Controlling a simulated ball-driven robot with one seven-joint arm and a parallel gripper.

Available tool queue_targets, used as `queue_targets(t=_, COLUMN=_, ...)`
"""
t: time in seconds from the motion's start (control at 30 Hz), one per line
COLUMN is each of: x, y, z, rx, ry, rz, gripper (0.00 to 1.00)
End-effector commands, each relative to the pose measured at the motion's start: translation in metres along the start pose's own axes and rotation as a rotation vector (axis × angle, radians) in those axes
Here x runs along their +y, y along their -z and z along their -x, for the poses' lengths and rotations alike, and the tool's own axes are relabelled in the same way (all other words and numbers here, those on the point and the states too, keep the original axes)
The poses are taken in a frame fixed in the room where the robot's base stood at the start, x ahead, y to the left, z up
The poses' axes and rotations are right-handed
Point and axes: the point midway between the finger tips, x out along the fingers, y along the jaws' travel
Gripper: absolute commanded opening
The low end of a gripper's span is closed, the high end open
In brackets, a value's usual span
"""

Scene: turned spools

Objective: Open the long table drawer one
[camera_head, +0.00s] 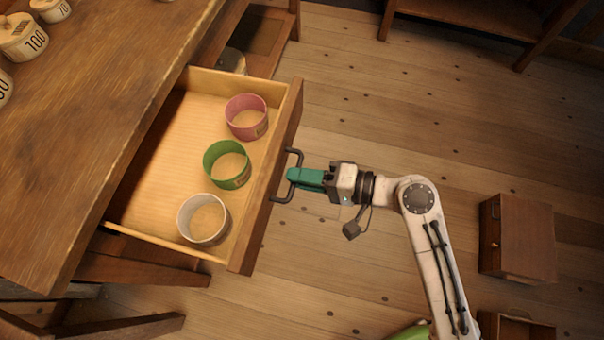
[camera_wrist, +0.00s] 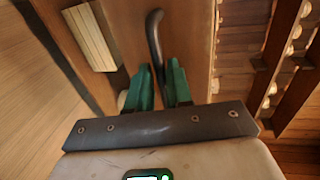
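The long table drawer (camera_head: 268,182) stands well out from under the wooden table (camera_head: 95,125). Its inside shows, holding a pink round container (camera_head: 246,117), a green one (camera_head: 228,165) and a white one (camera_head: 204,220) in a row near the front panel. The dark bar handle (camera_head: 299,157) is on the drawer front. My gripper (camera_head: 292,175) reaches it from the right, with green fingers at the bar's middle. In the wrist view, the handle (camera_wrist: 154,36) runs between the two fingers (camera_wrist: 160,88), which are closed around it. Finger contact is partly hidden.
Numbered canisters (camera_head: 24,38) stand on the tabletop at upper left. A small wooden cabinet (camera_head: 518,238) stands on the floor at right, and a shelf (camera_head: 465,18) at the top. The floor (camera_head: 370,105) between drawer and cabinet is mostly clear beyond my arm.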

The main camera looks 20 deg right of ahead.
Motion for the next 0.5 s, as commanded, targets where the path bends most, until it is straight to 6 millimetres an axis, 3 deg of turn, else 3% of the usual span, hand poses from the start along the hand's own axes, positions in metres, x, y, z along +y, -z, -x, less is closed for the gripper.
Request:
queue_targets(t=0.17, x=-0.0004, y=0.0000, z=-0.0001, rx=0.000, ry=0.001, rz=0.000, gripper=0.37)
queue_targets(t=0.5, x=-0.0005, y=0.0004, z=0.0052, rx=0.002, ry=0.001, rz=0.000, gripper=0.38)
